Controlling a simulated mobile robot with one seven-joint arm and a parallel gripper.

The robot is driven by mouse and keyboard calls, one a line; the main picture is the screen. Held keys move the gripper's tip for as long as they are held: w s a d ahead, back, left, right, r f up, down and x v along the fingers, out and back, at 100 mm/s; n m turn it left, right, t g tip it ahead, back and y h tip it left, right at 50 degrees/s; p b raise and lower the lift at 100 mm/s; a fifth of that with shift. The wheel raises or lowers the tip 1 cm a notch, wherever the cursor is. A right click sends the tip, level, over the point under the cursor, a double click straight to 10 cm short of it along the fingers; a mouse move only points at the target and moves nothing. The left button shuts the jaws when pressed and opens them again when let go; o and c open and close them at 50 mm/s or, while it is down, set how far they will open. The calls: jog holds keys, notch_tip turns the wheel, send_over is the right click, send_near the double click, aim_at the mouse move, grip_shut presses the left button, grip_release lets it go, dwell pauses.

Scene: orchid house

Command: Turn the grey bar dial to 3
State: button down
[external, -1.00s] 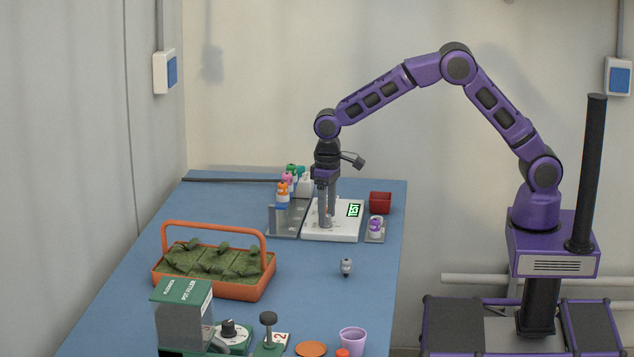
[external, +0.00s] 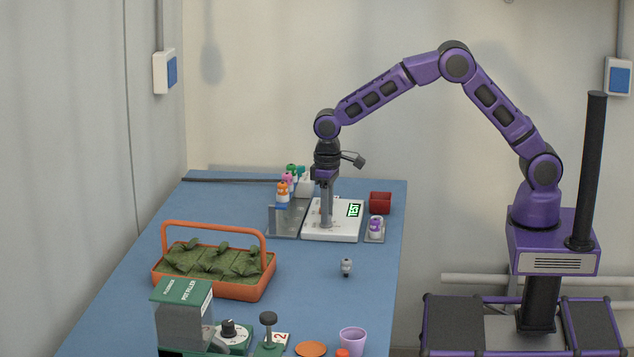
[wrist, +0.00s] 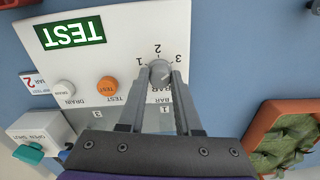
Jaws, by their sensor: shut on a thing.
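The grey bar dial (wrist: 159,68) sits on the white panel (wrist: 120,20), with the numbers 1, 2 and 3 printed around it, seen upside down in the wrist view. My gripper (wrist: 160,82) is shut on the dial, one finger on each side. The fingers hide much of the dial, and I cannot tell which number it points to. In the external view my gripper (external: 327,222) reaches straight down to the panel (external: 345,232). The fingers hide the dial there.
The panel also carries a green TEST display (wrist: 68,32), an orange TEST button (wrist: 108,88) and a white DRAIN button (wrist: 65,88). A rack with small coloured bottles (external: 284,190) stands left of the panel. A red box (external: 380,202) and an orange basket (external: 262,288) stand nearby.

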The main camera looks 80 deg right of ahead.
jog(key=c, duration=0.6)
grip_release()
notch_tip(320, 180, up, 18)
jog(key=p, duration=0.2)
jog(key=shift+d+f+p, duration=0.25)
jog(key=shift+p, duration=0.05)
